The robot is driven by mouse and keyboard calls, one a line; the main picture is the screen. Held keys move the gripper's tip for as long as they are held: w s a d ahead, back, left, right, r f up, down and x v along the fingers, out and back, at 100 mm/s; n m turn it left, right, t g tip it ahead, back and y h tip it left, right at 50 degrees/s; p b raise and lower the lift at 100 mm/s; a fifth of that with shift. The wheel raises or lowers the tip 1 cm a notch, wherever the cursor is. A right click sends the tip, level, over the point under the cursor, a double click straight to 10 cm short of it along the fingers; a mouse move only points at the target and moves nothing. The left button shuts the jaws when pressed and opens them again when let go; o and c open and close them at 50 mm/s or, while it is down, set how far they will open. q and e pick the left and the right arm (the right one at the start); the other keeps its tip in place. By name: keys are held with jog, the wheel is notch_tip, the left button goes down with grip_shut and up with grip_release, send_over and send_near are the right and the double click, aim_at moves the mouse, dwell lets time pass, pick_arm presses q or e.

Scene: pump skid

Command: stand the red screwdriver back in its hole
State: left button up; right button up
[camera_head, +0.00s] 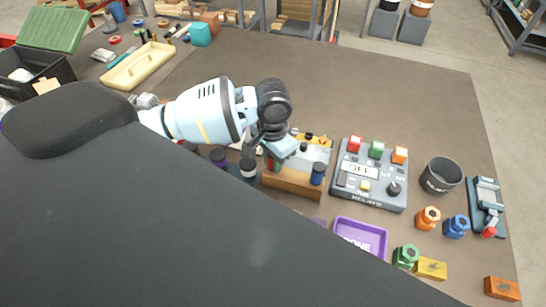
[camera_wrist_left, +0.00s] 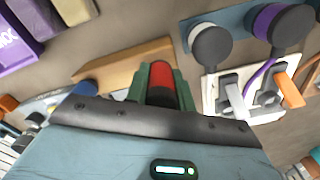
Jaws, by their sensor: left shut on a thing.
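The red screwdriver (camera_wrist_left: 162,76) shows in the left wrist view as a red handle with a dark end, between the green fingers of my left gripper (camera_wrist_left: 156,92). My left gripper (camera_head: 273,161) is shut on it, over the left part of a wooden rack (camera_head: 292,184) in the head view. The rack's pale wood also shows in the left wrist view (camera_wrist_left: 118,66). A blue handle (camera_head: 318,173) stands at the rack's right end. The screwdriver's shaft and tip are hidden, so I cannot tell whether it is in a hole. My right gripper is not in view.
A grey relay box (camera_head: 369,196) with coloured buttons stands right of the rack. A purple tray (camera_head: 361,235) lies in front. Dark-capped cylinders (camera_head: 249,169) stand close left of the gripper. A dark cup (camera_head: 441,175) is farther right.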

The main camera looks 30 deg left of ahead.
pick_arm(q)
jog(key=o, duration=1.1)
jog(key=shift+r, duration=0.1)
notch_tip(320, 180, up, 7)
jog(key=shift+f+p, duration=0.1)
jog(key=shift+p, duration=0.2)
jog(key=shift+r, duration=0.45)
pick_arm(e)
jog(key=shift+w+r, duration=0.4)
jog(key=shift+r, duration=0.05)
